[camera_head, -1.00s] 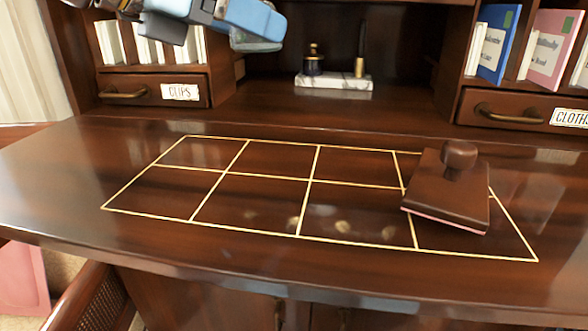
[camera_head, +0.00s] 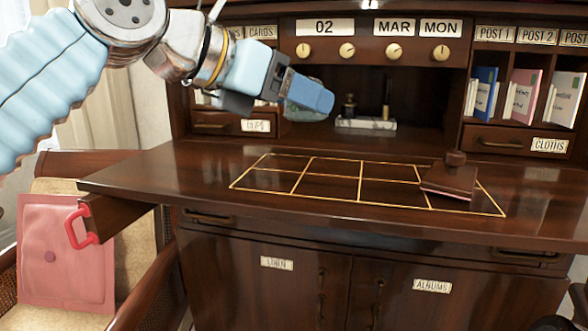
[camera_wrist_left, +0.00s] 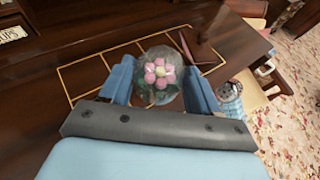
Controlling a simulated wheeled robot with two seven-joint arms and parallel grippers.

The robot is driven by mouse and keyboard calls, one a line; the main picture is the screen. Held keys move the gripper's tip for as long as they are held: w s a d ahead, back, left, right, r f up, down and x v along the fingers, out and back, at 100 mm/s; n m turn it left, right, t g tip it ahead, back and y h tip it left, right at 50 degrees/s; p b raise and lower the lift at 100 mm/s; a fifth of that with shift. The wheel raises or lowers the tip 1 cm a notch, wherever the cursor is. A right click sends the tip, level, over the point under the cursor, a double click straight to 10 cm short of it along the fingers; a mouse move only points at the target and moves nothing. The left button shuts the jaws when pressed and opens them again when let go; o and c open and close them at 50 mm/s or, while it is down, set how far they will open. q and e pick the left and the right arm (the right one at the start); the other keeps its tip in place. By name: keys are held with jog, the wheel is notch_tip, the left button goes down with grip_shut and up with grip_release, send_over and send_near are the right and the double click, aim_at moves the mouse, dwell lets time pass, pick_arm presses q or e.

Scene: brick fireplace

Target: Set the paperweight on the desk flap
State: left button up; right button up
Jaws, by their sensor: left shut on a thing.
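The paperweight is a clear glass dome with a pink flower inside; in the left wrist view the paperweight (camera_wrist_left: 158,76) sits between my left gripper's blue fingers (camera_wrist_left: 160,84). In the head view my left gripper (camera_head: 310,96) is shut on it, and part of the paperweight (camera_head: 298,113) shows as a greyish shape below the fingers. The gripper holds it in the air, apparently above the back left of the desk flap (camera_head: 190,172). The flap is dark polished wood with a gold-lined grid, also in the left wrist view (camera_wrist_left: 88,75). My right gripper is not seen.
A wooden block with a knob (camera_head: 449,181) stands on the grid's right end. Behind the flap are a small inkstand (camera_head: 366,124) and labelled drawers. A chair (camera_head: 128,190) with a pink folder (camera_head: 66,255) stands at left. The left grid cells are clear.

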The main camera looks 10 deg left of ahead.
pick_arm(q)
jog(key=w+a+f, duration=0.2)
jog(key=w+a, duration=0.1)
jog(key=w, duration=0.1)
send_over(271, 176)
jog(key=s, duration=0.1)
jog(key=f, duration=0.2)
jog(key=d+f, duration=0.1)
jog(key=f, duration=0.1)
jog(key=shift+s+f, duration=0.2)
jog(key=shift+f, duration=0.1)
jog(key=f, duration=0.1)
jog(key=w+f+b, duration=0.1)
jog(key=a+f+b, duration=0.1)
jog(key=f, duration=0.1)
jog(key=shift+w, duration=0.2)
jog(key=shift+f, duration=0.45)
jog(key=shift+f+b, duration=0.15)
jog(key=shift+b, duration=0.15)
jog(key=o, duration=1.3)
jog(key=shift+c, duration=0.2)
